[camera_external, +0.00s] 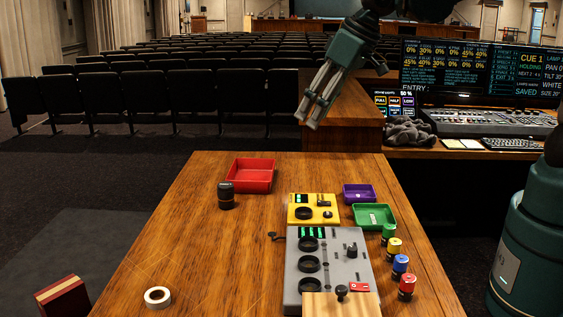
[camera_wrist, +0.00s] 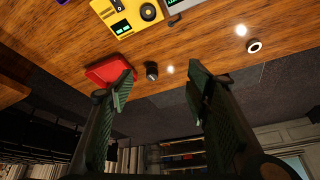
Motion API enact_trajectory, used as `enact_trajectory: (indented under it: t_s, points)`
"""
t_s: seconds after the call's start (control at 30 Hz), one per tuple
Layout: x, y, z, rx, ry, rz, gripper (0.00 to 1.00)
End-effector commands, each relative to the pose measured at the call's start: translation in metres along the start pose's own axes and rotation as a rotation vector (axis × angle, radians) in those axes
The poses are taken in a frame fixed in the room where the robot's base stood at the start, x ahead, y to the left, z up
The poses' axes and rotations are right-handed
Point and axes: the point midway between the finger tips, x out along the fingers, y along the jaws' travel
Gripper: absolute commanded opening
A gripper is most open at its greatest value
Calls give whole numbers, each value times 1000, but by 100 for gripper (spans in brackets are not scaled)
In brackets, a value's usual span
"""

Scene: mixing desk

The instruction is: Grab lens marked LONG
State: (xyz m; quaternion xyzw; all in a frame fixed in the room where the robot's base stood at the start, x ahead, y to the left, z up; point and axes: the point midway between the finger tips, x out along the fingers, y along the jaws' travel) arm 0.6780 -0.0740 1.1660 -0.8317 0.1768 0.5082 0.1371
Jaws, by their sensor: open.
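A dark upright cylinder (camera_external: 226,196) that looks like a lens stands on the wooden table, just left of and in front of the red tray. It has a pale mark near its top, too small to read, so I cannot tell if it says LONG. In the wrist view the dark cylinder (camera_wrist: 152,71) appears between my fingers, near the red tray. My gripper (camera_external: 312,112) is open and empty, high above the back of the table, to the right of the cylinder. Its fingers also show in the wrist view (camera_wrist: 160,85), spread apart.
The red tray (camera_external: 251,176) is at the table's back. A yellow box (camera_external: 314,209) and grey console (camera_external: 320,256) stand right of centre. Purple (camera_external: 359,194) and green trays (camera_external: 374,217) and several coloured cylinders (camera_external: 400,266) are farther right. A white tape roll (camera_external: 157,297) lies front left.

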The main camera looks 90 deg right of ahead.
Motion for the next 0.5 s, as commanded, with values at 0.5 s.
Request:
enact_trajectory:
  t_s: [0.5]
  points:
    - [80, -5, -63, 144, -29, 77, 48]
